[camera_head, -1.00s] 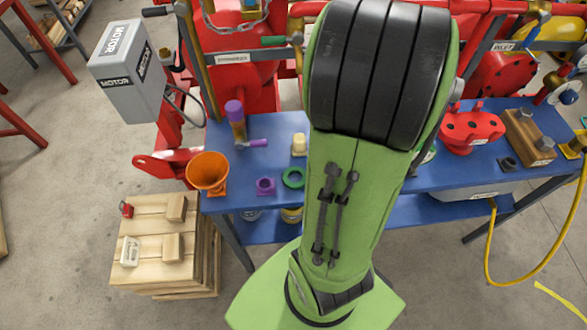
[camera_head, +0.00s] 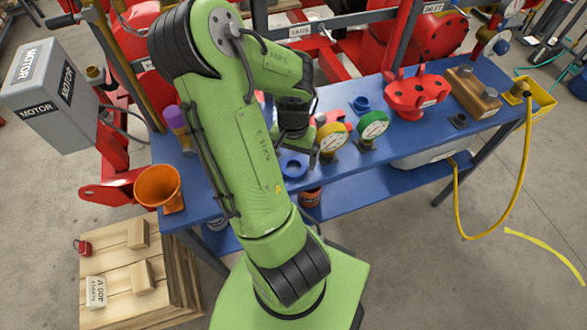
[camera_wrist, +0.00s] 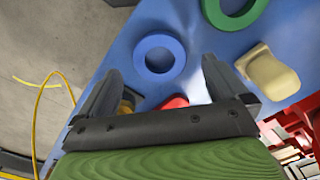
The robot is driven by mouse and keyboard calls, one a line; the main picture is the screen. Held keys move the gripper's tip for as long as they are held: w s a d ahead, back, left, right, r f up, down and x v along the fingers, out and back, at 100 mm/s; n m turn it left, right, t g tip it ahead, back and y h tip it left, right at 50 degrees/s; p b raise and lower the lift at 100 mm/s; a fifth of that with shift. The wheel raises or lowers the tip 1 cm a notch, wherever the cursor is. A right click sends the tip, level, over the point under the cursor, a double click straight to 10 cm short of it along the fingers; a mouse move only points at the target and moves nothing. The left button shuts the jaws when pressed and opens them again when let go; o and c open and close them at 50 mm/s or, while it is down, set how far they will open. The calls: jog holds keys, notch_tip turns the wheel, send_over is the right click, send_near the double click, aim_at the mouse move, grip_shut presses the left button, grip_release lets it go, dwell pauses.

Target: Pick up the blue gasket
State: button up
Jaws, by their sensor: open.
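The blue gasket (camera_head: 286,172) is a flat ring lying on the blue bench top, near its front edge, just right of my upright arm. In the wrist view the blue gasket (camera_wrist: 159,38) shows whole, with bench visible through its hole. My gripper (camera_wrist: 160,68) is open and empty, its two dark fingers spread to the left and right of the ring in the picture. The ring appears ahead of the fingertips, and no contact is visible.
A green ring (camera_wrist: 250,17) and a cream block (camera_wrist: 268,72) lie close by on the bench. A yellow gauge (camera_head: 332,138) and a green gauge (camera_head: 372,126) stand just right of the gasket. An orange funnel (camera_head: 157,187) is at the left; a red flanged part (camera_head: 416,95) is farther right.

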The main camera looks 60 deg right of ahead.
aim_at(294, 166)
notch_tip(294, 166, down, 3)
jog(key=shift+d+f+b, duration=0.1)
jog(key=shift+f+b, duration=0.05)
jog(key=shift+b, duration=0.2)
jog(key=shift+c, duration=0.3)
jog(key=c, duration=1)
jog(key=shift+r, duration=0.2)
